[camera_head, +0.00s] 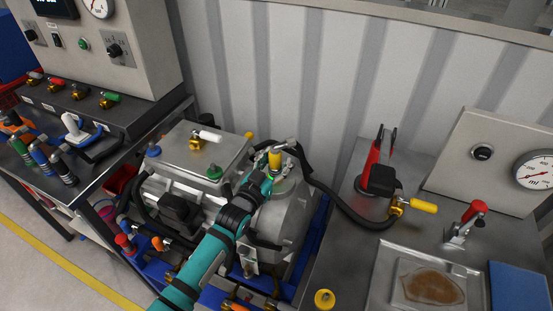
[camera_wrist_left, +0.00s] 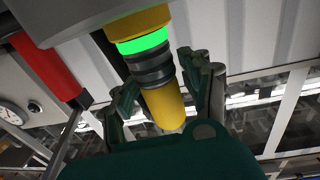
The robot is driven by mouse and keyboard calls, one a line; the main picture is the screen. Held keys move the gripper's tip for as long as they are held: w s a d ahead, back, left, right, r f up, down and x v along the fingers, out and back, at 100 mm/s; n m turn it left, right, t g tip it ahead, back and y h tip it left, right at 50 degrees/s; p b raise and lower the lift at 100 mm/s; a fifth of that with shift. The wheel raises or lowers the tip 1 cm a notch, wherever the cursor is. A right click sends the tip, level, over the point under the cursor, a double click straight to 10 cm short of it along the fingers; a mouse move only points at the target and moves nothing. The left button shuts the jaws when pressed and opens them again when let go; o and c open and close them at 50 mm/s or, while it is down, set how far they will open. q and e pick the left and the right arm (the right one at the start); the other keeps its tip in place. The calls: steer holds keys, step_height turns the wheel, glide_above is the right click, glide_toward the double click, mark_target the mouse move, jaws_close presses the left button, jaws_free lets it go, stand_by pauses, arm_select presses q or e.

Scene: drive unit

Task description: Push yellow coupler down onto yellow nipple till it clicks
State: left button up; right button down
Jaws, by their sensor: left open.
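The yellow coupler (camera_head: 274,160) stands roughly upright on the right part of the grey drive unit (camera_head: 292,212), with a black hose beside it. My left gripper (camera_head: 266,177) reaches it from the front left. In the left wrist view, a yellow cylinder with black ribbed rings and a bright green ring (camera_wrist_left: 153,70) lies between the two spread fingers. The gripper is open; contact with the fingers cannot be told. The yellow nipple cannot be made out apart from the coupler, so whether the two are seated is unclear. My right gripper is not in view.
A black hose (camera_head: 330,196) arcs right to a yellow-handled valve (camera_head: 418,205) on the metal bench. A red-and-black tool (camera_head: 378,168) stands there, behind a tray (camera_head: 385,275). A control panel (camera_head: 120,45) is at left. A corrugated wall (camera_head: 300,65) closes the back.

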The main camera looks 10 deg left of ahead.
arm_select(q)
steer(key=shift+s+f, duration=0.25)
steer(key=shift+f, duration=0.35)
steer(key=shift+s, duration=0.35)
steer(key=v, duration=0.9)
steer(key=shift+s+a+r, duration=0.25)
steer(key=shift+s+r, duration=0.05)
steer(key=shift+r, duration=0.05)
steer(key=shift+s+a+r, duration=0.1)
steer(key=shift+s+r, duration=0.1)
steer(key=shift+s, duration=0.45)
